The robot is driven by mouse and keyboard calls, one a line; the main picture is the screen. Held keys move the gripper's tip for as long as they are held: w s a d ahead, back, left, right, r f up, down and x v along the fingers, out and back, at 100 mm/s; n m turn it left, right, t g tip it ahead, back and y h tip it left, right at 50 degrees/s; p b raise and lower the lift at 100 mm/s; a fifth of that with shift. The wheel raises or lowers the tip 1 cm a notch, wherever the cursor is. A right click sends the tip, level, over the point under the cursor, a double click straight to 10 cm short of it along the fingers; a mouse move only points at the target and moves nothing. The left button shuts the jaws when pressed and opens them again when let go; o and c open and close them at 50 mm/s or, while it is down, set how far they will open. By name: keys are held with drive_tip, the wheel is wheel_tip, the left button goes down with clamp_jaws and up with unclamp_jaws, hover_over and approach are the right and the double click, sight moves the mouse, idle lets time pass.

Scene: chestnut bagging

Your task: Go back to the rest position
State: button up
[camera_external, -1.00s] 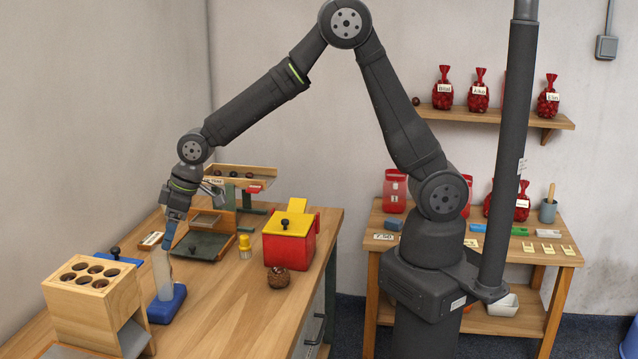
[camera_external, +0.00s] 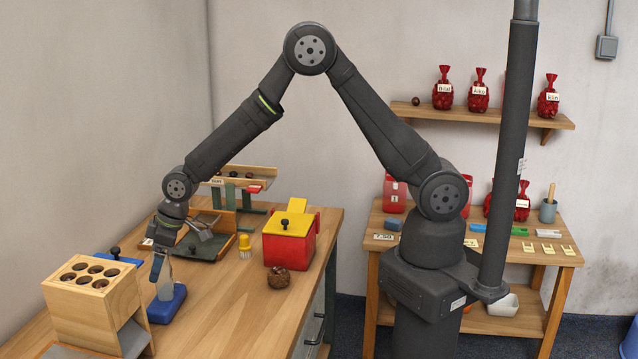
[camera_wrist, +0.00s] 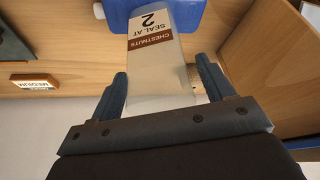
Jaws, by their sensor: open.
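My gripper (camera_external: 158,268) is low over the left part of the workbench, pointing down at a translucent bag (camera_external: 165,290) that stands on a blue base (camera_external: 170,306). In the wrist view my gripper (camera_wrist: 163,85) is open, with one finger on each side of the bag (camera_wrist: 160,72). The bag carries a label reading "CHESTNUTS SEAL AT 2". I cannot tell if either finger touches the bag. The blue base (camera_wrist: 188,15) shows beyond the bag in the wrist view.
A wooden box with holes (camera_external: 95,305) stands close left of the bag. A red box with yellow lid (camera_external: 290,243), a brown chestnut-like ball (camera_external: 279,278) and a yellow-capped jar (camera_external: 244,247) stand to the right. A dark tray (camera_external: 203,243) lies behind. The bench's right front is clear.

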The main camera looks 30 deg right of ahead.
idle(0.4)
drive_tip(key=shift+f, duration=0.85)
drive_tip(key=v, duration=1.2)
drive_tip(key=x, duration=1.2)
drive_tip(key=shift+f, duration=0.1)
drive_tip(key=r, duration=0.4)
drive_tip(key=shift+w+d+r, duration=0.25)
drive_tip(key=shift+d+r, duration=0.15)
drive_tip(key=shift+w+d+r, duration=0.15)
drive_tip(key=shift+d+r, duration=0.05)
drive_tip(key=shift+d, duration=0.2)
